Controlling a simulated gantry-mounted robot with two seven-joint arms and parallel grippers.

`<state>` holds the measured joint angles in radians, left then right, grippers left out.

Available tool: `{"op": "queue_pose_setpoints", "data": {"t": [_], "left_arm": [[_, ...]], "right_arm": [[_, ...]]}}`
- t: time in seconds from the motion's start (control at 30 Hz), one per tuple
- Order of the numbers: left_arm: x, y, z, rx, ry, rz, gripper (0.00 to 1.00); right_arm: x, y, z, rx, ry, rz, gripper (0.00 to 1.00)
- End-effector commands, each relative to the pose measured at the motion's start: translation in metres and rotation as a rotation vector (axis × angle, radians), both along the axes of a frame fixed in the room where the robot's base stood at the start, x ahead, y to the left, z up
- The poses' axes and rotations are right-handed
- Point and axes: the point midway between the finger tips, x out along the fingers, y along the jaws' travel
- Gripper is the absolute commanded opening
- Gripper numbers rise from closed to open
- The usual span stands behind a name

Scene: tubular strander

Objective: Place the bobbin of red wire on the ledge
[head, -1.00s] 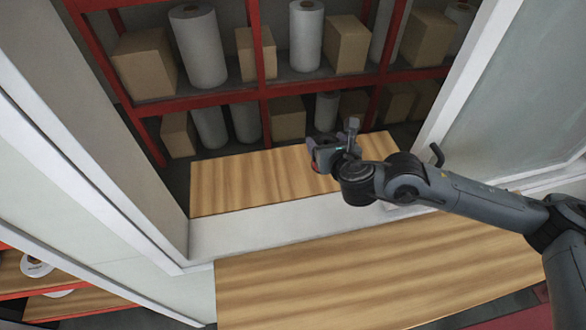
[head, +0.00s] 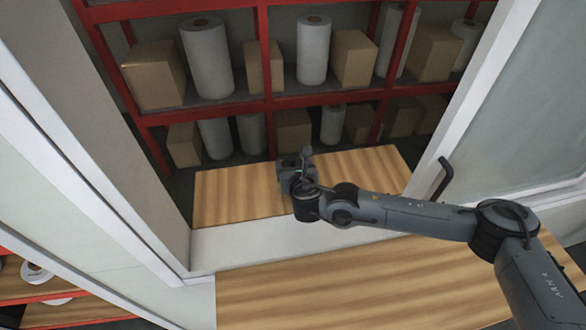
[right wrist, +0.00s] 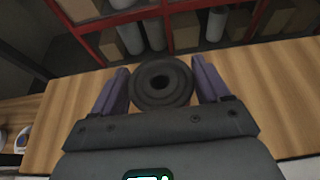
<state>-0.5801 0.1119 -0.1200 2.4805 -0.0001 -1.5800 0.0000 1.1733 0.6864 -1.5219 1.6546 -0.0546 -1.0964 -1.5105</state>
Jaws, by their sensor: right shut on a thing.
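My right gripper (head: 295,168) is over the far wooden ledge (head: 365,175), beyond the white sill of the opening. In the right wrist view the gripper (right wrist: 160,70) has its two purple-grey fingers on either side of the bobbin (right wrist: 150,97) and is shut on it. The bobbin shows as a dark round flange with a hole in its middle; its red wire is hidden. The wooden ledge (right wrist: 60,115) lies below and around it in that view. I cannot tell whether the bobbin touches the ledge. My left gripper is out of view.
A white sill (head: 260,243) separates the far ledge from a nearer wooden surface (head: 330,295). A glass door with a dark handle (head: 443,178) stands at the right. Red shelves (head: 262,105) with boxes and white rolls stand behind. The ledge's left part is clear.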

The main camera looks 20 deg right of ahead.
Motion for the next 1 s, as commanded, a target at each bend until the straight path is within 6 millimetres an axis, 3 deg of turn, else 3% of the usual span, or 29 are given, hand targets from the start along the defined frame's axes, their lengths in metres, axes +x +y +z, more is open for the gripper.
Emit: {"op": "queue_pose_setpoints", "data": {"t": [0.17,0.57,0.6,0.77,1.0], "left_arm": [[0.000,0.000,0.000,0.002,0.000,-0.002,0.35],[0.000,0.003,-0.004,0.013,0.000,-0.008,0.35],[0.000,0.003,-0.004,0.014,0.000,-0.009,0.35],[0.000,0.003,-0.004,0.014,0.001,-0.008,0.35],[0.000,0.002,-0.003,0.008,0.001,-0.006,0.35]], "right_arm": [[0.001,0.001,-0.013,0.001,-0.002,0.001,0.31],[0.000,0.000,-0.018,0.002,-0.003,0.000,0.31],[0.000,0.000,-0.019,0.001,-0.001,0.001,0.77],[0.000,0.000,-0.018,0.001,-0.001,0.001,1.00],[0.000,0.000,-0.017,0.001,-0.001,0.001,1.00]]}}
